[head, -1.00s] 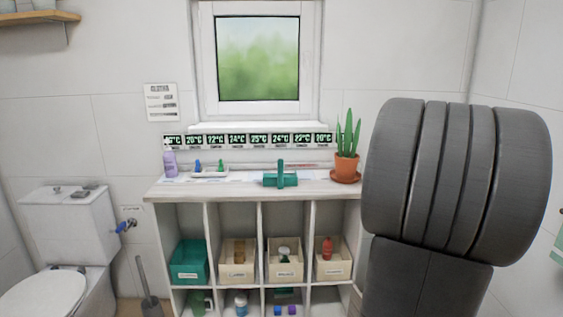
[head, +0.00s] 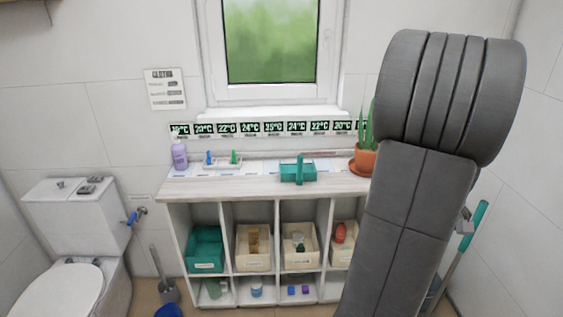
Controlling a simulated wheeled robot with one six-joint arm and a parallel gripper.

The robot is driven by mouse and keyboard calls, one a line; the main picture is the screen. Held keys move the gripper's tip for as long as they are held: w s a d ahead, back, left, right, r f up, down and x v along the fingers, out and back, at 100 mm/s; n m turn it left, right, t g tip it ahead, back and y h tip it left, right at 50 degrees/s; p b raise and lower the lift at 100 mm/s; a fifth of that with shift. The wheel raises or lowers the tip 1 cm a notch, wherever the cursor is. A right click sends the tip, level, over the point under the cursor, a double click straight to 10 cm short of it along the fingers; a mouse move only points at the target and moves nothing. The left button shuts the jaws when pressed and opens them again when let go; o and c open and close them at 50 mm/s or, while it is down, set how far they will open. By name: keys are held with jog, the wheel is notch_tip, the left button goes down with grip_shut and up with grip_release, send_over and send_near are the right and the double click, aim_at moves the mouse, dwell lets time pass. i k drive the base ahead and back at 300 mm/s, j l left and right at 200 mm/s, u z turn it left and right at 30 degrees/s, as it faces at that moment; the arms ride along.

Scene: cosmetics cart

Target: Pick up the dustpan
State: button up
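I cannot clearly make out a dustpan. A teal long-handled tool (head: 472,232) leans at the right wall; its lower end is mostly hidden behind my arm, so I cannot tell what it is. A small blue object (head: 168,311) is cut off by the bottom edge, and its shape is unclear. A teal piece with an upright handle (head: 298,173) sits on the shelf top; it looks like a caddy. My grey arm fills the right of the head view. My gripper is not visible.
A white cubby shelf (head: 190,188) with bins stands under the window. A potted plant (head: 364,160) is on its top, partly behind my arm. A toilet (head: 70,225) and toilet brush (head: 160,275) are at left. Little bare floor shows.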

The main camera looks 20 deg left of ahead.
aim_at(300, 171)
jog(key=i+j, duration=0.25)
jog(key=j, duration=0.2)
jog(key=i+j, duration=0.25)
jog(key=j, duration=0.25)
jog(key=i+j+u, duration=0.1)
jog(key=i+j, duration=0.15)
jog(key=j, duration=0.2)
jog(key=i+j, duration=0.25)
jog(key=j, duration=0.2)
jog(key=i+j, duration=0.3)
jog(key=j, duration=0.15)
